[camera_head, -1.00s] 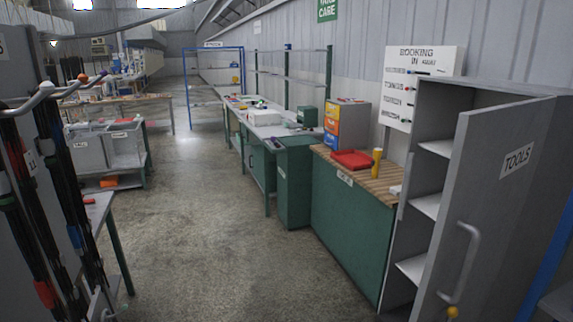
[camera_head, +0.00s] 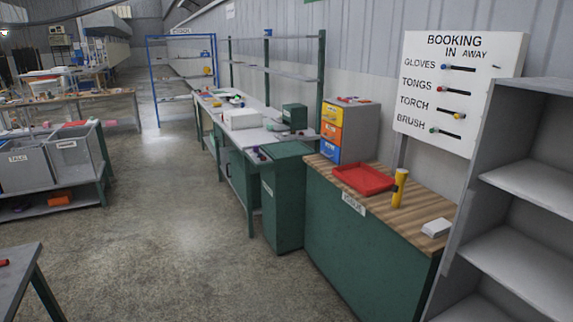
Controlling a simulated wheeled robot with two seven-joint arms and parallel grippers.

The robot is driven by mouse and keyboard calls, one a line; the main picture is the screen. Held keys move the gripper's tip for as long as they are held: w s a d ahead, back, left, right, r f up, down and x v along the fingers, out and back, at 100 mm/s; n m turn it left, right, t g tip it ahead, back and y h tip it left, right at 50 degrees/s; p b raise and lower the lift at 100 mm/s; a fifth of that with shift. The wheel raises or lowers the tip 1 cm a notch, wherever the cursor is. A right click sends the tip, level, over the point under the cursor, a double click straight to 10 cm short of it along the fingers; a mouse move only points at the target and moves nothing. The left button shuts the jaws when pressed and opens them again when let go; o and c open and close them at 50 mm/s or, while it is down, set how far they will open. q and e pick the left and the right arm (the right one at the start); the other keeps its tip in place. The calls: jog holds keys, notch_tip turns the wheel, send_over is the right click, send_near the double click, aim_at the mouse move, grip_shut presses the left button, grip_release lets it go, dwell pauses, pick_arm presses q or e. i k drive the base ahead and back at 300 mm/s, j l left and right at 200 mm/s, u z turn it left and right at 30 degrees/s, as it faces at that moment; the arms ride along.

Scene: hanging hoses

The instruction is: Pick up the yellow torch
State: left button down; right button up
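The yellow torch (camera_head: 400,188) stands upright on the wooden top of the green counter (camera_head: 365,238) in the head view. A dark band or switch shows on its side. It is just right of a red tray (camera_head: 363,179) and apart from it. Neither of my grippers shows in this view.
A white block (camera_head: 436,228) lies on the counter near the grey open shelf unit (camera_head: 530,185) at right. A booking board (camera_head: 455,95) hangs behind. Coloured drawers (camera_head: 345,130) stand at the counter's far end. The concrete floor (camera_head: 180,220) left of the counter is clear.

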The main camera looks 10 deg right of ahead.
aim_at(402, 174)
jog(key=i+l+z, duration=0.25)
jog(key=i, duration=0.8)
jog(key=i+j+z, duration=0.25)
jog(key=i, duration=0.85)
jog(key=i+z, duration=0.25)
jog(key=i, duration=0.25)
jog(key=i+j+z, duration=0.1)
jog(key=i+z, duration=0.15)
jog(key=i, duration=0.3)
jog(key=i+z, duration=0.2)
jog(key=z, duration=0.2)
jog(key=i+z, duration=0.45)
jog(key=z, duration=0.3)
